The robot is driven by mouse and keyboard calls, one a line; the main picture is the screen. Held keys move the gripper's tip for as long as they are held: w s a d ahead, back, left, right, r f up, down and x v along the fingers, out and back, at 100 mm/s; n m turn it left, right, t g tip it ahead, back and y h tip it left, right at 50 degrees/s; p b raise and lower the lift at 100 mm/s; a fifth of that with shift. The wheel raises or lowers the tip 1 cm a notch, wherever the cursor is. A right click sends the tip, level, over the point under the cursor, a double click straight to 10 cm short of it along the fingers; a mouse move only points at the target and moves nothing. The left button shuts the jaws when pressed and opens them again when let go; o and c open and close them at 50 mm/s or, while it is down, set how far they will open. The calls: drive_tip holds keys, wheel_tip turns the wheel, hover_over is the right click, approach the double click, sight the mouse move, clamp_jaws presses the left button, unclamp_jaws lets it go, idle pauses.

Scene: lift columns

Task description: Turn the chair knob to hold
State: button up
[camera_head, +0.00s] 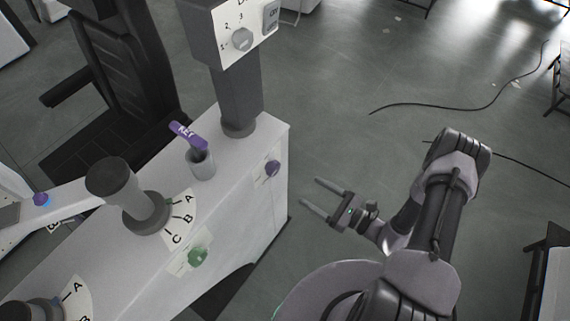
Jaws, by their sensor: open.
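No knob here carries a readable "chair" or "hold" marking, so I cannot tell which is the chair knob. A small purple knob (272,168) sits on a plate on the console's side face. A green knob (198,256) sits on another plate lower left on that face. A grey knob (242,39) with marks 1, 2, 3 is on the raised panel. A blue-purple knob (41,199) is at the far left. My gripper (310,191) is open and empty, its two fingers pointing left, to the right of the purple knob and apart from the console.
A black chair (130,60) stands behind. Floor on the right is mostly clear, with black cables (455,103).

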sight(276, 170)
drive_tip(key=b+x, duration=0.2)
drive_tip(key=x, duration=1)
drive_tip(key=shift+w+a+f, duration=0.1)
drive_tip(key=shift+w+a, duration=0.1)
drive_tip(key=shift+a, duration=0.1)
drive_tip(key=shift+w+a, duration=0.2)
drive_tip(key=shift+w, duration=0.05)
drive_tip(key=c, duration=1.3)
